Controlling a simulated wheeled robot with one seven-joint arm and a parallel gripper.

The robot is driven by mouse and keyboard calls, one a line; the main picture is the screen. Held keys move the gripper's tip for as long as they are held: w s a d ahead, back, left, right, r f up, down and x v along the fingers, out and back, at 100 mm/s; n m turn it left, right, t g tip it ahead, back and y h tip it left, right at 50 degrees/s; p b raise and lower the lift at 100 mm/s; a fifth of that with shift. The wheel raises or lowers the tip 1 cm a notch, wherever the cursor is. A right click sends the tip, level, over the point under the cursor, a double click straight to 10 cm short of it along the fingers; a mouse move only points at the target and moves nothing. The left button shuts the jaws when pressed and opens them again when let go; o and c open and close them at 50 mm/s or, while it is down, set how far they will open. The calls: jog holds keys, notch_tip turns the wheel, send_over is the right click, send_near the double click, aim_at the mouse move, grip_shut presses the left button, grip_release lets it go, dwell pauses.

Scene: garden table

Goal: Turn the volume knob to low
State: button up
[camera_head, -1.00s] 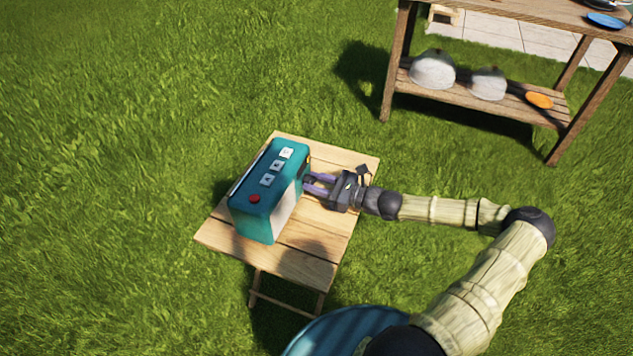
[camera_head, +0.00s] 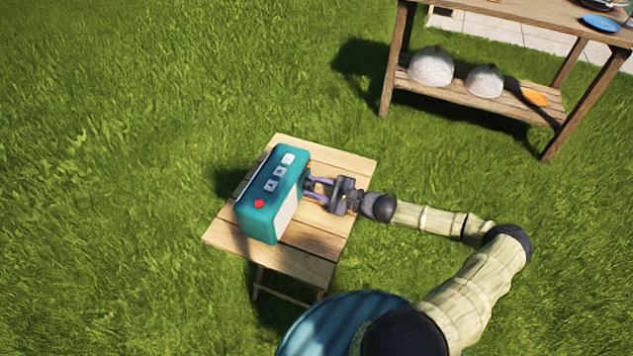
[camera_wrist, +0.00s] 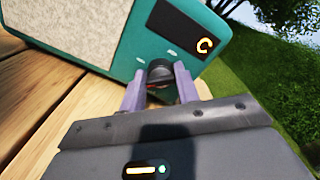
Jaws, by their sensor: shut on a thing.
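The teal radio (camera_head: 262,222) stands upright on the small wooden table, with a red button (camera_head: 259,203) and several pale buttons on top. In the wrist view its teal front (camera_wrist: 125,55) shows a pale speaker panel and a dark display (camera_wrist: 184,30) with a lit orange mark. The dark round knob (camera_wrist: 160,72) sits low on that front, below the display, between two small pale marks. My gripper (camera_head: 312,188) reaches in from the right. Its two purple fingers (camera_wrist: 160,88) are shut on the knob, one on each side. The knob's pointer and setting are not readable.
The slatted table (camera_head: 228,240) has bare wood around the radio. A larger wooden stand (camera_head: 398,60) at upper right holds pale domes (camera_head: 432,67) and an orange item (camera_head: 534,97) on its lower shelf. Open grass surrounds both.

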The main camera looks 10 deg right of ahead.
jog(key=shift+n+p, duration=0.3)
jog(key=shift+n, duration=0.9)
jog(key=o, duration=0.9)
jog(key=shift+o, duration=0.2)
jog(key=shift+s+d, duration=0.1)
jog(key=v, duration=1.7)
jog(key=shift+p, duration=0.45)
